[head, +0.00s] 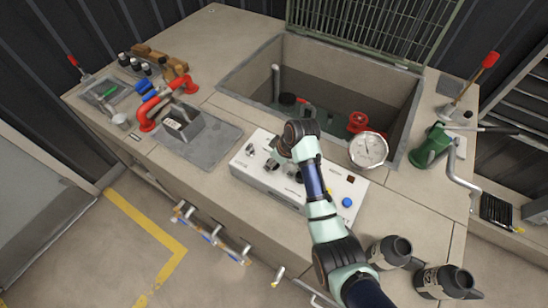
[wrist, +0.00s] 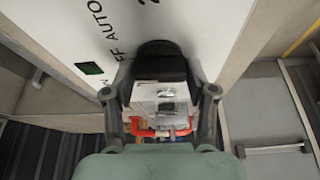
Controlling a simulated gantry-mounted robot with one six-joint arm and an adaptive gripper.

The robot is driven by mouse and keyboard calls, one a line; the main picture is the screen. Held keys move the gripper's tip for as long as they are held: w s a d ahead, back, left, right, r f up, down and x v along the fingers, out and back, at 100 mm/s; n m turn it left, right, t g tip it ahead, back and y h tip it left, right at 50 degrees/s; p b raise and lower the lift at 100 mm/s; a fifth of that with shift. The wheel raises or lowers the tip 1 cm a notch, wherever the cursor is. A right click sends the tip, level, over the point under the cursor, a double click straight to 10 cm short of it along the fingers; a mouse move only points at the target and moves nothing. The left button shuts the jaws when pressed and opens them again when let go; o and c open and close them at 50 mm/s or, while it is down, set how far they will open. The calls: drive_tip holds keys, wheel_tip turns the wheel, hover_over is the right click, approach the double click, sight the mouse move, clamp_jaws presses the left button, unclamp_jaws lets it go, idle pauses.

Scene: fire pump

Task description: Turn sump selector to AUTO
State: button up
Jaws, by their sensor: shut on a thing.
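The sump selector (wrist: 160,58) is a black knob on the white panel, seen at the upper middle of the wrist view. The panel beside it carries the printed words AUTO and OFF and part of another word at the frame's left. My gripper (wrist: 162,82) is shut on the knob, with one finger on each side of it. The fingers and palm hide much of the knob, and I cannot tell which word it points to. In the head view my gripper (head: 272,156) is over the left part of the white control box (head: 343,183), and the knob is hidden there.
A blue button (head: 347,202) and a round gauge (head: 368,150) are right of my arm. The open sump tank (head: 245,68) lies behind, and red piping (head: 150,112) stands at left.

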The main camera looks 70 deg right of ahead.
drive_tip(key=m+p, duration=0.2)
drive_tip(key=p, duration=0.1)
drive_tip(key=shift+a+r+h, duration=0.1)
drive_tip(key=shift+r+h, duration=0.25)
drive_tip(key=shift+h, duration=0.05)
drive_tip(key=m+h+p, duration=0.1)
drive_tip(key=m+p, duration=0.1)
drive_tip(key=p, duration=0.1)
drive_tip(key=shift+m+g, duration=0.4)
drive_tip(key=m+p, duration=0.2)
drive_tip(key=m, duration=0.1)
drive_tip(key=shift+w+a+f+g+h, duration=0.1)
drive_tip(key=shift+w+f+g+h, duration=0.1)
drive_tip(key=shift+g+h, duration=0.2)
drive_tip(key=shift+f+m+g+h+p, duration=0.1)
drive_tip(key=shift+m+g+h+p, duration=0.35)
drive_tip(key=shift+m, duration=1.05)
drive_tip(key=o, duration=1.2)
drive_tip(key=shift+c, duration=0.2)
